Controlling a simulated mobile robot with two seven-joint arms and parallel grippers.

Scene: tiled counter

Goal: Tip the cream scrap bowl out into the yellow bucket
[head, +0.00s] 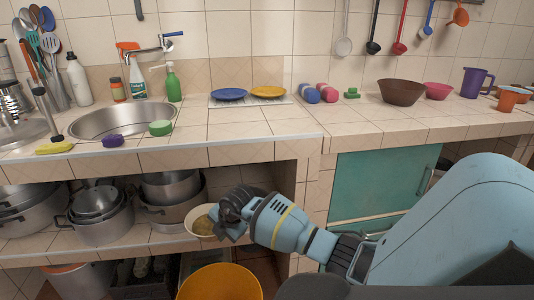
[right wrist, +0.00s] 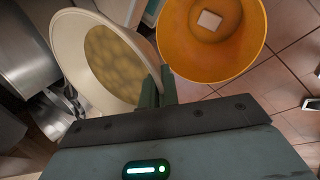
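The cream scrap bowl (head: 191,219) is held by its rim in my right gripper (head: 222,215), in front of the lower shelf in the head view. Its mouth faces up toward the head camera, and brownish-yellow contents show inside. In the right wrist view the bowl (right wrist: 66,55) fills the left side, with the fingers (right wrist: 158,92) closed at its rim. The yellow bucket (head: 220,284) stands below the bowl and slightly toward the camera. In the right wrist view the bucket (right wrist: 177,40) is beside the bowl, with a pale square at its bottom. My left gripper is out of view.
The tiled counter edge (head: 240,141) runs above my right gripper. Steel pots (head: 100,228) stand on the shelf to the left. A teal cupboard (head: 375,188) is to the right. Open tiled floor (right wrist: 285,110) lies beside the bucket.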

